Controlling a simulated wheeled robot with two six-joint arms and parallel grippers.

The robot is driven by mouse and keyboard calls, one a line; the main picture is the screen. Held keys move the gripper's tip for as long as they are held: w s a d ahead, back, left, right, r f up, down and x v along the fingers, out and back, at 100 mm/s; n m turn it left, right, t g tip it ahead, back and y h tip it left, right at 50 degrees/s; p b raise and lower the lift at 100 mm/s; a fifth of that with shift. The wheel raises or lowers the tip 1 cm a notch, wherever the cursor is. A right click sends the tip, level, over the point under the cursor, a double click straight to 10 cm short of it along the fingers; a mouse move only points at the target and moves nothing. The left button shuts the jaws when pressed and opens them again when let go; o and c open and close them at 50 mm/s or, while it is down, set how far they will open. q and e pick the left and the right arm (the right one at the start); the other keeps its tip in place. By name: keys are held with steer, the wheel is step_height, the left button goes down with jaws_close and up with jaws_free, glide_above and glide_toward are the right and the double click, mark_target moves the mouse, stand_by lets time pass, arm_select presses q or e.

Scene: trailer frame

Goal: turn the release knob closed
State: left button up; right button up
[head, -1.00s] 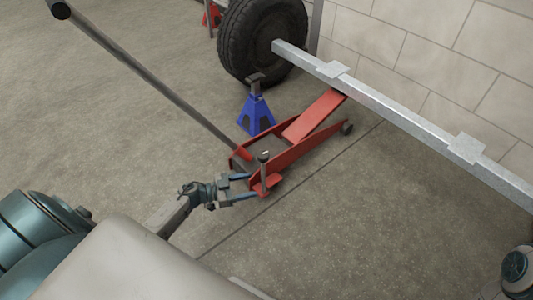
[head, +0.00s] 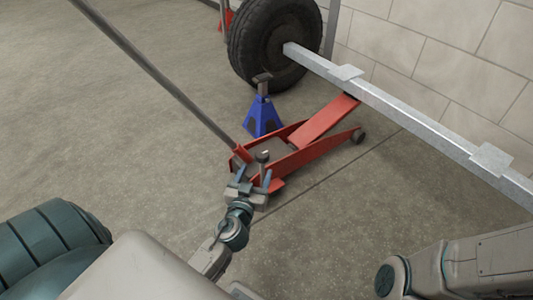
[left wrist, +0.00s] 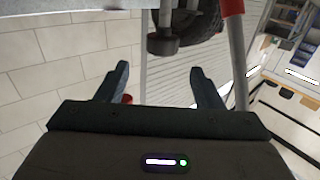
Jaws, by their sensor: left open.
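The release knob (head: 262,156) is a dark round cap on a thin post at the near end of the red floor jack (head: 300,155). In the left wrist view the dark knob (left wrist: 163,45) and its stem show upside down, ahead of the gap between the fingers. My left gripper (head: 254,177) is open, on the near side of the knob, with its fingers pointing toward it. It shows open and empty in the left wrist view (left wrist: 160,78). I cannot tell whether the fingers touch the post. My right gripper is out of view.
The long jack handle (head: 160,75) rises to the upper left. A blue jack stand (head: 263,118) stands behind the jack, by a tyre (head: 270,45). A grey beam (head: 410,115) runs above the jack's far end, before a block wall. The floor at left is clear.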

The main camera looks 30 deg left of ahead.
mark_target(262, 156)
arm_select(q)
steer(key=x, duration=1)
steer(key=shift+w+a, duration=0.25)
steer(key=shift+a, duration=0.05)
steer(key=c, duration=1)
